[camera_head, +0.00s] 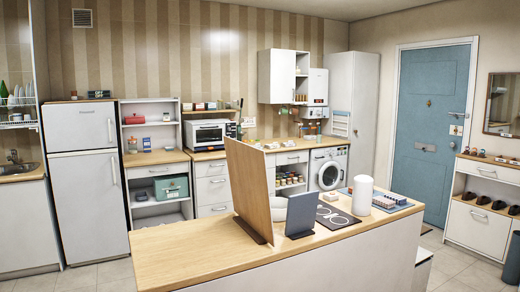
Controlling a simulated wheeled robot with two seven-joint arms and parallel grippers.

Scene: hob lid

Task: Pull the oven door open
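A small white oven (208,134) stands on the wooden counter against the back wall, left of centre. Its front has a dark glass door (207,134) that looks shut; its handle is too small to make out clearly. Neither of my grippers shows in the head view, and nothing is seen touching the oven.
A wood-topped island (190,251) fills the foreground, between my viewpoint and the oven. On it stand a tall wooden board (248,187), a grey panel (300,214) and a white cylinder (362,196). A white fridge (87,190) stands left; floor shows beside it.

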